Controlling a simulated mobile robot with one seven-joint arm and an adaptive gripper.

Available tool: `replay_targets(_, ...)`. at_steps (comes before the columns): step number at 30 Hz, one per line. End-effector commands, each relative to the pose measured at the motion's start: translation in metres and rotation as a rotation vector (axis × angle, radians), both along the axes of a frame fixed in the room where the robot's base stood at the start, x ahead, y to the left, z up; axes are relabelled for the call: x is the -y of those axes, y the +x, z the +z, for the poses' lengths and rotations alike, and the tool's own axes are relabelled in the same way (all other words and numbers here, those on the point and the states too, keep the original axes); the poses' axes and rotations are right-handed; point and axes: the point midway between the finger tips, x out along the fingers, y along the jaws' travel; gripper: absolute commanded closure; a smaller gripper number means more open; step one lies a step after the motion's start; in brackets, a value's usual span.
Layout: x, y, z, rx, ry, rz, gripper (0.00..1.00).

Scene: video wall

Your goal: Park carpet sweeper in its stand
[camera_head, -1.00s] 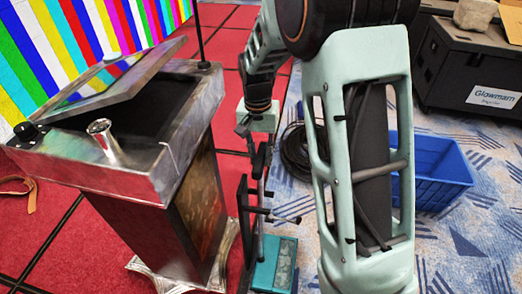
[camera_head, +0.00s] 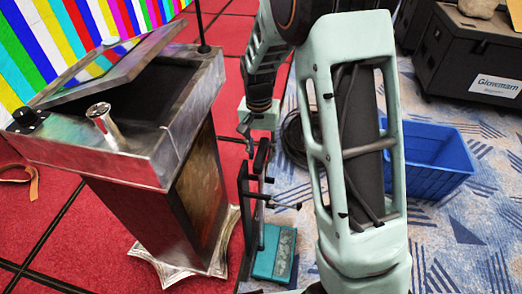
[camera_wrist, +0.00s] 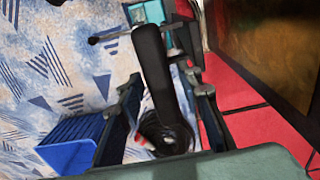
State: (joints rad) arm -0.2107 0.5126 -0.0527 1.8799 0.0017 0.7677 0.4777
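A teal block-like base (camera_head: 273,255), seemingly the carpet sweeper's head, stands on the floor right of the lectern. Black uprights (camera_head: 246,205) with sideways pegs rise beside it; I cannot tell clearly which belong to the stand and which to the sweeper. In the wrist view the teal part (camera_wrist: 152,11) is at the top, and a thick black handle (camera_wrist: 153,65) runs from near it down between my fingers. My gripper (camera_wrist: 163,98) is open, with gaps on both sides of the handle. In the head view my gripper (camera_head: 246,128) is just above the uprights.
A metal lectern (camera_head: 165,185) stands close on the left, with a flared foot. A blue bin (camera_head: 435,165) and a black case (camera_head: 465,65) are on the right. A coiled black cable (camera_head: 295,140) lies behind the uprights. Patterned carpet between them is open.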

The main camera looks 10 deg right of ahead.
Motion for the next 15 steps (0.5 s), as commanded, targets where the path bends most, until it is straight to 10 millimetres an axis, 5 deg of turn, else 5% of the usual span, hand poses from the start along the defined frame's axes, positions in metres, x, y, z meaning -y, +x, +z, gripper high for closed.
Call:
replay_targets(10, 0.0, 0.0, 0.004, 0.001, 0.0, 0.0, 0.63)
replay_targets(15, -0.001, 0.002, 0.026, 0.006, 0.001, 0.0, 0.63)
